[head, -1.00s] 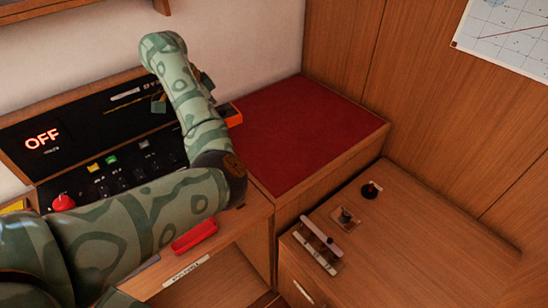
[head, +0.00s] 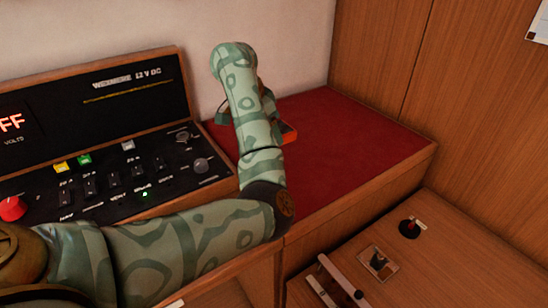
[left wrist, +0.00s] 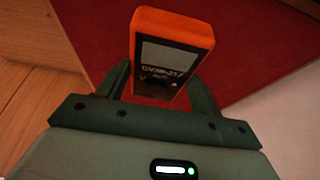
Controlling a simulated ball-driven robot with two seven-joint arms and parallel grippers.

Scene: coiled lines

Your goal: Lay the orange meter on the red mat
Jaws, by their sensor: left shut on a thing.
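The orange meter (left wrist: 172,58) is between the fingers of my left gripper (left wrist: 160,85) in the left wrist view, its grey label face showing. My left gripper is shut on it. In the head view only an orange corner of the meter (head: 289,133) shows beside my forearm, over the left part of the red mat (head: 350,140); my arm hides most of the gripper (head: 250,112). The red mat also shows behind the meter in the left wrist view (left wrist: 250,40). I cannot tell whether the meter touches the mat. My right gripper is not in view.
A black switch panel (head: 120,170) with a red knob (head: 12,208) stands left of the mat. A lower wooden top (head: 450,260) at the right holds a lever switch (head: 378,262) and a black knob (head: 410,228). Most of the mat is bare.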

